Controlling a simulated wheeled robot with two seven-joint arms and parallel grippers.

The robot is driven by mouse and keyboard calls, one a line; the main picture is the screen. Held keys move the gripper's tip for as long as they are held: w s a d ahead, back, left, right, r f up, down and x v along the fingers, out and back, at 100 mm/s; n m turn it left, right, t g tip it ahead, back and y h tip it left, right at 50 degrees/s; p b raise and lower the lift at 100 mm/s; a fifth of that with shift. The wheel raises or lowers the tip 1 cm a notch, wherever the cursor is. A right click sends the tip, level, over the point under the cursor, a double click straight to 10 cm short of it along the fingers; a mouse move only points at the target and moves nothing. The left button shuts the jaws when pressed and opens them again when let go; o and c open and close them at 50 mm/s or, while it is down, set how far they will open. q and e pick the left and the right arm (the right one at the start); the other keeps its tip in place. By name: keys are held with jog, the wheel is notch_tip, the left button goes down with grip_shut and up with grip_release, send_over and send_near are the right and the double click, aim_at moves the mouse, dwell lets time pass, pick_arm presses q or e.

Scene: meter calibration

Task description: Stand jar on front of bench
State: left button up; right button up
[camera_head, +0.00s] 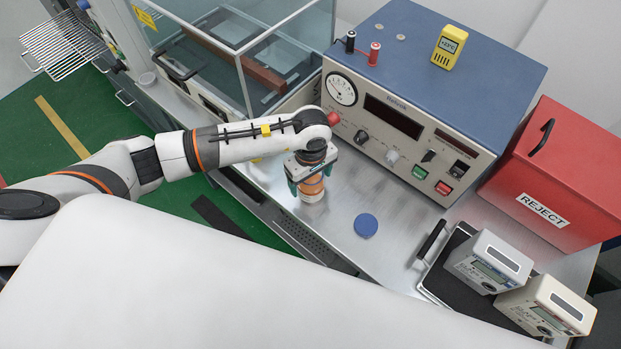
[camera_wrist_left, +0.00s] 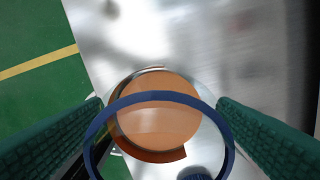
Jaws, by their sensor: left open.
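The jar (camera_head: 312,197) stands on the front part of the metal bench (camera_head: 400,262), below my left gripper (camera_head: 311,177). It looks clear with orange in it. In the left wrist view, a blue ring that looks like the jar's rim (camera_wrist_left: 160,97) circles an orange round surface (camera_wrist_left: 158,120). My left gripper's green fingers are open on either side of the jar, and gaps show between them and the ring. The gripper hides the jar's upper part in the head view. My right gripper is not in view.
A flat blue disc (camera_head: 366,225) lies right of the jar. A blue-topped instrument (camera_head: 440,65) and a glass-walled case (camera_head: 250,45) stand behind. A red REJECT box (camera_head: 560,175) and a black tray (camera_head: 440,283) with two meters (camera_head: 488,262) are at right. Bare bench surrounds the disc.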

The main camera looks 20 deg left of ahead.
pick_arm(q)
notch_tip(320, 180, up, 11)
jog(key=b, duration=0.2)
